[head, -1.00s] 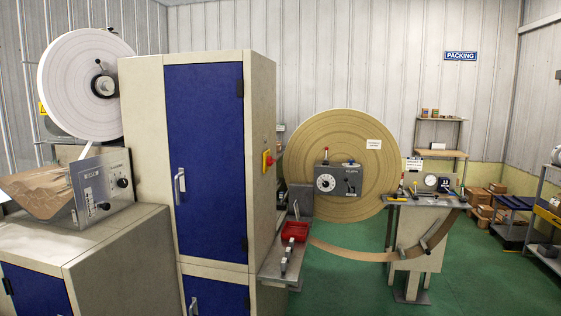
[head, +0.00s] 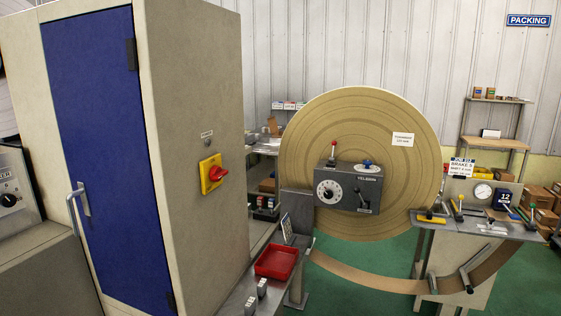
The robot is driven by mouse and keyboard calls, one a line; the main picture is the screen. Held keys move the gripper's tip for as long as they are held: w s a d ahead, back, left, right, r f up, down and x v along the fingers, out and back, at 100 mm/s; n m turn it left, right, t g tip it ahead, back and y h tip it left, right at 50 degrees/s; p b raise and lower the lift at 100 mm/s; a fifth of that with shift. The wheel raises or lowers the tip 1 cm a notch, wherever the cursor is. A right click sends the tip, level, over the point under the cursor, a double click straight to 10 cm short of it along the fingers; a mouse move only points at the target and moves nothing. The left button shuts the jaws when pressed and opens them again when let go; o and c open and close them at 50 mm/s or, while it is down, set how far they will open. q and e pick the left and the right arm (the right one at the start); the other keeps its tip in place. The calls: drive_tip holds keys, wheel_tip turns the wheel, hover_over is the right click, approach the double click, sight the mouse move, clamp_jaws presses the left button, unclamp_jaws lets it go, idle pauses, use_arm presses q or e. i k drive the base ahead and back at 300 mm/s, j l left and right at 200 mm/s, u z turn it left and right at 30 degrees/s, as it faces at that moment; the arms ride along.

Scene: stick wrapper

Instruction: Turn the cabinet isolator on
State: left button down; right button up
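The cabinet (head: 195,110) stands at the left of the head view, with a closed blue door (head: 105,150) and a metal handle (head: 78,205). The isolator (head: 212,173) is on its right side face: a red rotary knob on a yellow plate. The knob's grip looks slanted; I cannot tell whether that is on or off. A small label (head: 207,134) sits above it, too small to read. Neither of my grippers is in view.
A metal shelf with a red tray (head: 277,262) runs along the cabinet's right side. Behind it stand a large brown reel (head: 330,120) and a grey control box (head: 348,190). A tool bench (head: 500,228) is at the right. Green floor (head: 385,262) shows between them.

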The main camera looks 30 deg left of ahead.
sight(216, 172)
drive_tip(key=i+u, duration=0.25)
drive_tip(key=i, duration=0.25)
drive_tip(key=i+l+u, duration=0.25)
drive_tip(key=i, duration=0.2)
